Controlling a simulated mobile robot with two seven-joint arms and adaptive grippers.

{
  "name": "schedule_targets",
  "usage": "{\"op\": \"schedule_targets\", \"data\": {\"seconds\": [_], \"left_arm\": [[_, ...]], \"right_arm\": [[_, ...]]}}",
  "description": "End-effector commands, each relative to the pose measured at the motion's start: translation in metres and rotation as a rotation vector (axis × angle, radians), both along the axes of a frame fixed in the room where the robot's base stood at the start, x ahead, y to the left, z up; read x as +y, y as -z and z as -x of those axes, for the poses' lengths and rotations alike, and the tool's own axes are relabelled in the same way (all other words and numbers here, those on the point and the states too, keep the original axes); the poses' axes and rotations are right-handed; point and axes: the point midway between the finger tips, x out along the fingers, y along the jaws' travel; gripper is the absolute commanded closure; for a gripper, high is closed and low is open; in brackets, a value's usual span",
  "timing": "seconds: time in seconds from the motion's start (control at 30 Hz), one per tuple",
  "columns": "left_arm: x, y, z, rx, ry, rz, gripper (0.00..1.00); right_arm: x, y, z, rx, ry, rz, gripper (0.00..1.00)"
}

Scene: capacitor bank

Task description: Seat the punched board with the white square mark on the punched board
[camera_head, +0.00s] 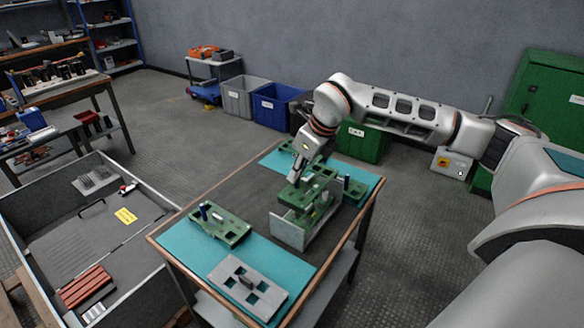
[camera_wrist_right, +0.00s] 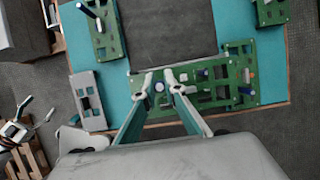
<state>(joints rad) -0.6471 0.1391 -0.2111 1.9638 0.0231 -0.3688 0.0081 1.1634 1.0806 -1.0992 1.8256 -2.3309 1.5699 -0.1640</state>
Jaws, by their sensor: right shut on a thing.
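My right gripper (camera_head: 297,179) is shut on a green punched board (camera_head: 318,194) near the middle of the table. The board lies over a grey metal stand (camera_head: 288,234), partly hidden by my fingers; whether it rests fully on it I cannot tell. In the right wrist view my two fingertips (camera_wrist_right: 160,80) meet at the left part of this green board (camera_wrist_right: 205,98), which has dark square holes. A small pale mark shows there, but its shape is unclear. Another green board (camera_head: 221,226) with a dark blue post lies at the left.
A grey punched plate (camera_head: 248,287) lies on the teal mat (camera_head: 204,262) at the front. Another green board part (camera_head: 353,188) with a post stands close at the right. The dark table middle (camera_head: 215,180) is clear. A grey walled bin (camera_head: 60,230) stands left.

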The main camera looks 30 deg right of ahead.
Motion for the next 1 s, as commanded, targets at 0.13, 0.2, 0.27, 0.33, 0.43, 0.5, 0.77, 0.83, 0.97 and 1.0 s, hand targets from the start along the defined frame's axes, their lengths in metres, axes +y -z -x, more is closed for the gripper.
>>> {"op": "schedule_targets", "data": {"seconds": [0.13,0.2,0.27,0.33,0.43,0.5,0.77,0.83,0.97,1.0], "left_arm": [[0.0,0.011,0.005,0.012,0.003,-0.006,0.2],[0.001,0.015,0.006,0.015,0.004,-0.01,0.2],[0.001,0.017,0.006,0.014,0.005,-0.013,0.2],[0.002,0.019,0.005,0.012,0.006,-0.017,0.2],[0.003,0.022,0.002,0.006,0.006,-0.024,0.2],[0.005,0.023,0.0,0.0,0.006,-0.028,0.2],[0.012,0.03,-0.006,-0.01,0.004,-0.047,0.2],[0.012,0.028,-0.01,-0.017,0.004,-0.049,0.2],[0.012,0.025,-0.013,-0.025,0.005,-0.05,0.2],[0.012,0.025,-0.013,-0.024,0.005,-0.05,0.2]], "right_arm": [[0.0,0.009,0.0,0.0,0.0,0.0,1.0],[0.0,0.015,0.0,0.001,0.0,0.0,1.0],[0.0,0.02,0.0,0.002,0.0,0.0,1.0],[0.0,0.027,0.0,0.003,0.0,0.0,1.0],[0.0,0.036,0.0,0.004,0.001,0.0,1.0],[0.0,0.043,0.0,0.005,0.001,0.001,1.0],[0.0,0.061,0.0,0.002,-0.001,0.0,1.0],[0.0,0.062,0.0,0.001,-0.001,0.0,1.0],[0.0,0.062,0.0,-0.002,-0.001,0.0,1.0],[0.0,0.061,0.0,-0.002,-0.001,0.0,1.0]]}}
